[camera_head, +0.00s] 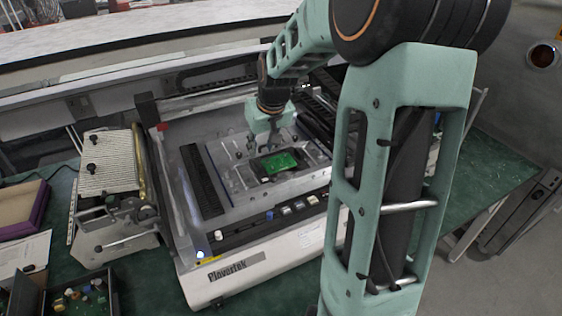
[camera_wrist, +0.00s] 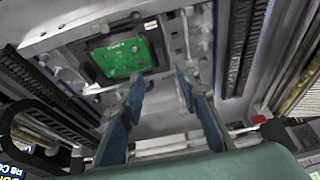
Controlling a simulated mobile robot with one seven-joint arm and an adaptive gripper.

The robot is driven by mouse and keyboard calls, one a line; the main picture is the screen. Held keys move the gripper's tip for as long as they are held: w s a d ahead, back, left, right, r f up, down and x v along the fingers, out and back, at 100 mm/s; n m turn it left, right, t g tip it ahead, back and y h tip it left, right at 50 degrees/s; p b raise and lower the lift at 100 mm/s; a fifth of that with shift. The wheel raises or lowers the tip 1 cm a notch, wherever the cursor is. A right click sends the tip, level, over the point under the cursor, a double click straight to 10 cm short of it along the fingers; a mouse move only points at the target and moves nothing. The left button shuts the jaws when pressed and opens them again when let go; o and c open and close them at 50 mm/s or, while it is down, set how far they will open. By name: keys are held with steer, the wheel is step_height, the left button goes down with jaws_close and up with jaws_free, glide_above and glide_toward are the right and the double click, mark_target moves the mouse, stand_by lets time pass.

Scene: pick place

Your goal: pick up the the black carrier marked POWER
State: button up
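A black carrier (camera_head: 256,167) lies flat on the grey plate of the machine bed, with a green circuit board (camera_head: 279,162) in it. In the wrist view the carrier (camera_wrist: 156,52) is at the upper left, around the board (camera_wrist: 122,59). I cannot read the word POWER on it. My gripper (camera_head: 263,147) hangs above the plate, close beside the carrier. In the wrist view the blue-grey fingers of my gripper (camera_wrist: 161,82) are spread apart with nothing between them. The carrier lies beyond the fingertips.
The white machine (camera_head: 262,262) marked Plovertek has raised side rails and a front row of buttons. A ribbed metal device (camera_head: 107,162) stands at its left on the green bench. A black bin (camera_head: 84,300) of small parts and a purple-edged box (camera_head: 22,208) are further left.

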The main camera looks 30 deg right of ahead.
mark_target(257, 164)
steer(key=shift+x, duration=4.35)
steer(key=shift+s+a, duration=0.1)
steer(key=shift+s, duration=0.05)
jaws_close()
